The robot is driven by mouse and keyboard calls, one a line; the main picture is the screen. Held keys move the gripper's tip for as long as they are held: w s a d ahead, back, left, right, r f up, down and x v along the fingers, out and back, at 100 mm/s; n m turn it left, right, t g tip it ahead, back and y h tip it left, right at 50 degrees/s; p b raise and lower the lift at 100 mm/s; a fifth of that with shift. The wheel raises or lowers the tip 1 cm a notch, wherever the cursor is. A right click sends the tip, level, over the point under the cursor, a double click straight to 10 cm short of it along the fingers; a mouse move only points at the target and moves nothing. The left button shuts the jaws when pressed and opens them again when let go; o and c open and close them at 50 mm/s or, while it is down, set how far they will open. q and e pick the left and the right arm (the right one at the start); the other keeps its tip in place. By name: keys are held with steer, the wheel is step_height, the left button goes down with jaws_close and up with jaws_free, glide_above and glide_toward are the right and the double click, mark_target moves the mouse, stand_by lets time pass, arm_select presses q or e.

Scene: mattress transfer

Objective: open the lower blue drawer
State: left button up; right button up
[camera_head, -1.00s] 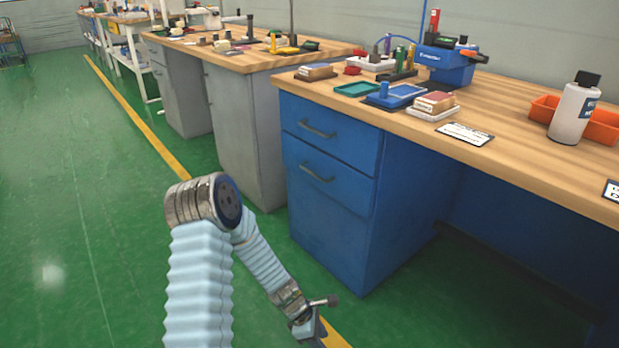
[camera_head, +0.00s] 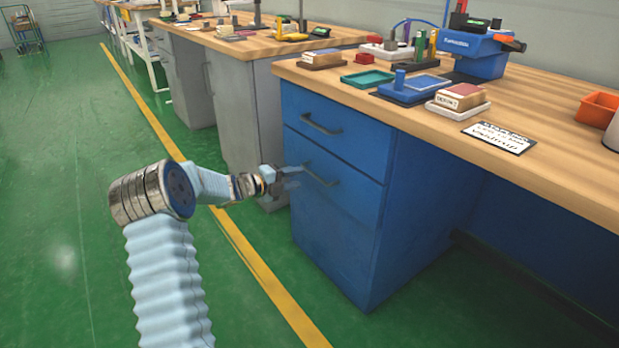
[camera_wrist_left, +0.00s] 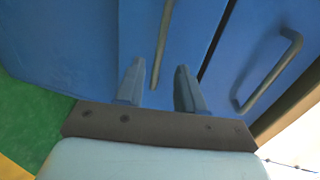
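The blue cabinet's lower drawer (camera_head: 345,205) is shut, with its front below the seam under the upper drawer (camera_head: 350,135). Its grey bar handle (camera_head: 322,176) is near the top of that front. My left gripper (camera_head: 294,177) is in front of the drawer, at about the height of the lower handle. In the left wrist view its two fingers (camera_wrist_left: 160,85) are apart, and the lower handle (camera_wrist_left: 162,40) shows between and beyond their tips. I cannot tell whether they touch it. The upper drawer's handle (camera_wrist_left: 270,75) is to the right there. My right gripper is not in view.
The wooden bench top (camera_head: 430,120) overhangs the drawers and holds trays, a blue device (camera_head: 470,52) and an orange bin (camera_head: 598,108). A grey cabinet (camera_head: 235,115) stands left of the blue one. The green floor (camera_head: 60,150) in front is clear.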

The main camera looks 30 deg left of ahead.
arm_select(q)
steer(key=x, duration=0.6)
steer(key=shift+d, duration=0.1)
jaws_close()
